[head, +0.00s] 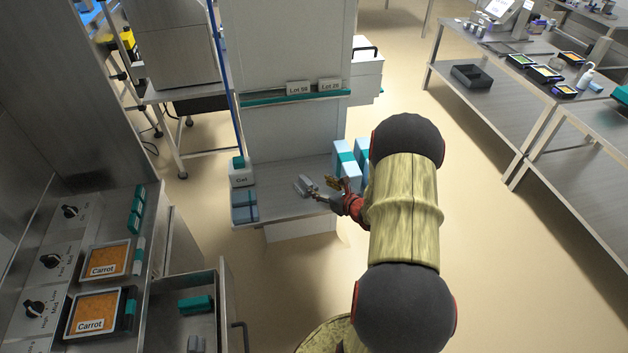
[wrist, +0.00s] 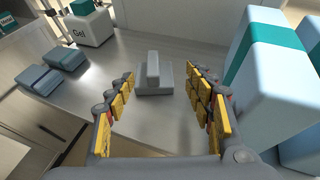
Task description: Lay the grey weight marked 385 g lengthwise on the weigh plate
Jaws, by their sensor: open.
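A grey stepped piece, a low base with a raised bar along its middle, lies on the steel shelf; it shows in the wrist view (wrist: 152,77) and the head view (head: 303,184). No marking is legible, and I cannot tell whether it is the weight alone or a weight on a plate. My gripper (head: 327,190) is open, its yellow-padded fingers (wrist: 160,74) spread on either side of the piece in the wrist view. The fingers appear empty and do not visibly touch it. No weigh plate is clearly identifiable.
Tall pale-blue cartons with teal bands (wrist: 272,75) stand close on the right of my gripper. A white box marked Gel (wrist: 88,27) and blue-grey packs (wrist: 40,80) are at the left. The shelf (head: 268,207) is bare in front. A drawer (head: 205,310) stands open at lower left.

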